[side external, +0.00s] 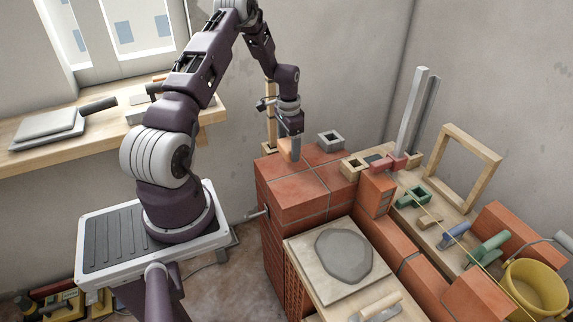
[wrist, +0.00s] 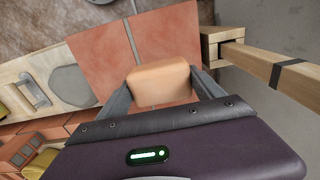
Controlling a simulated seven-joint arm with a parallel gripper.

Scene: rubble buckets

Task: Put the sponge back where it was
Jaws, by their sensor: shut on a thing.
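The sponge (wrist: 160,84) is a peach-orange block with rounded edges. It sits between the two fingers of my gripper (wrist: 163,90) in the wrist view, and both fingers press its sides. In the side view my gripper (side external: 291,152) points down over the back of the red brick block (side external: 290,190), with a bit of the sponge (side external: 284,149) showing at its left. The sponge is at or just above the brick top; I cannot tell if it touches. My fingers hide part of the sponge in the side view.
A wooden post (side external: 270,115) in a square foot stands close behind my gripper. A grey square holder (side external: 330,141) and a wooden one (side external: 353,168) stand to the right. A mortar board (side external: 305,258) lies in front; a yellow bucket (side external: 537,290) is far right. The brick top's front is clear.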

